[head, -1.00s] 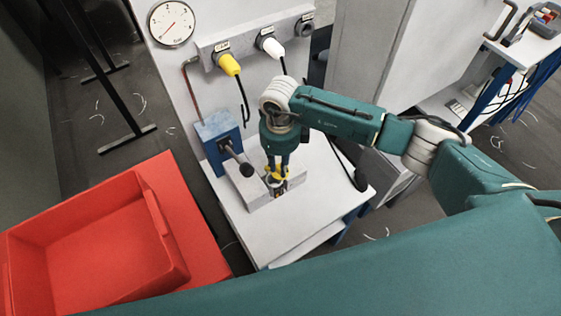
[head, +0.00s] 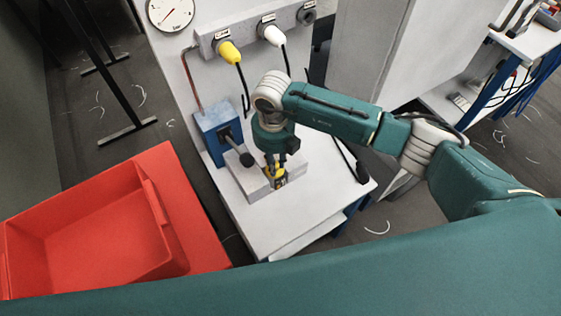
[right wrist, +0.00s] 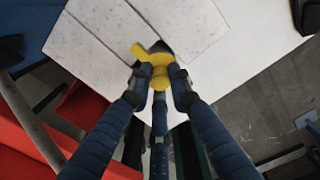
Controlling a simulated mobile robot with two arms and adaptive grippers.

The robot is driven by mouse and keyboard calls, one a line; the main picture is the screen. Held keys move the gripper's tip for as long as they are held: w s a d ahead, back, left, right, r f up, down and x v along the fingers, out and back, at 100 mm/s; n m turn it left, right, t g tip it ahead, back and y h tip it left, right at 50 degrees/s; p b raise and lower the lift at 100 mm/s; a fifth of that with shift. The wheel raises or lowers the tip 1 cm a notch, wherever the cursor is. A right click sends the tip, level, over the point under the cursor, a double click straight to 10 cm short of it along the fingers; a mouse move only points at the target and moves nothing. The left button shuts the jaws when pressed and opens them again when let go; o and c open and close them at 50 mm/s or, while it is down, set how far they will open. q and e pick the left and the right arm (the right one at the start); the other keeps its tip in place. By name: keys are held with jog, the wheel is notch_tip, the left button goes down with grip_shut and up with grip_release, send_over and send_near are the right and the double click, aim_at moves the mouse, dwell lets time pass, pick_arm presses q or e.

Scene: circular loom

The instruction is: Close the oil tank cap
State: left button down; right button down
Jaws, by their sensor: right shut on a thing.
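The oil tank cap appears as a yellow part (right wrist: 157,66) with a lobe pointing up-left in the right wrist view. It sits at the edge of a pale grey block (head: 243,187) on the white table. In the head view only small bits of the yellow cap (head: 279,171) show below my gripper. My right gripper (right wrist: 160,78) points down from above, its fingers closed around the yellow cap. The fingers hide part of the cap, and I cannot tell how it is seated. My left gripper is not in view.
A blue box (head: 214,130) with a black-knobbed lever (head: 240,154) stands close left of my gripper. Yellow (head: 229,52) and white (head: 272,35) plugs with cables hang on the panel behind. A red bin (head: 85,225) is at left. The front of the white table (head: 300,215) is clear.

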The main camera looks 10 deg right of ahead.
dwell(0.5)
jog(key=c, duration=1.6)
grip_release()
jog(key=shift+r, duration=0.1)
notch_tip(320, 180, up, 12)
jog(key=shift+s, duration=0.1)
